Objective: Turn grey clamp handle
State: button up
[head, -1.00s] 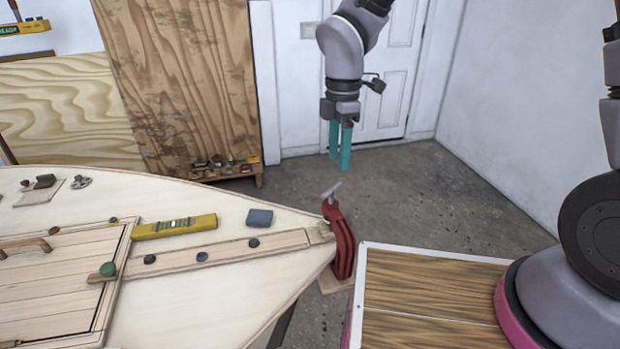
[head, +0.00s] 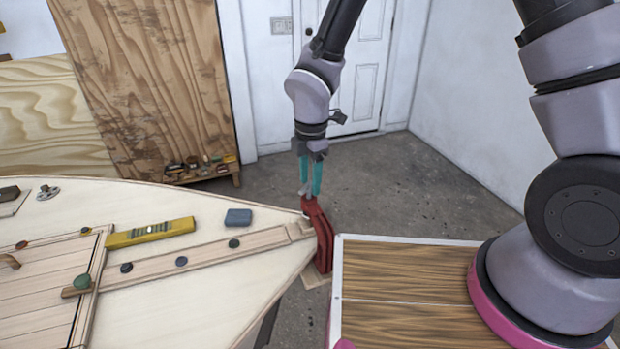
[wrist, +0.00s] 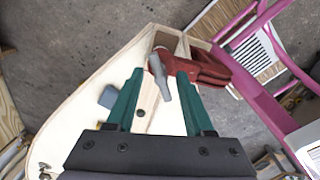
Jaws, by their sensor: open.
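The grey clamp handle (wrist: 159,76) sits on top of the red clamp (head: 319,238) at the pointed end of the hull. In the head view only a bit of the handle (head: 307,188) shows between the fingertips. My gripper (head: 310,190) points down over it with teal fingers apart. In the wrist view the handle lies between the two open fingers of my gripper (wrist: 158,88), with a gap on each side. The red clamp (wrist: 195,68) extends to the right of the handle there. I cannot tell whether either finger touches the handle.
The pale plywood hull (head: 200,262) fills the left, with a yellow level (head: 150,232) and a blue block (head: 238,217) on it. A wood-topped surface with a white rim (head: 400,270) is to the right of the clamp. Open floor (head: 420,190) lies behind.

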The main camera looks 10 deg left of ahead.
grip_shut()
jog(key=shift+m, duration=0.4)
jog(key=m, duration=0.4)
jog(key=shift+m, duration=0.3)
jog(key=m, duration=0.5)
jog(key=shift+s+d, duration=0.1)
jog(key=m, duration=1.1)
jog(key=shift+s+m, duration=0.1)
jog(key=shift+m, duration=0.3)
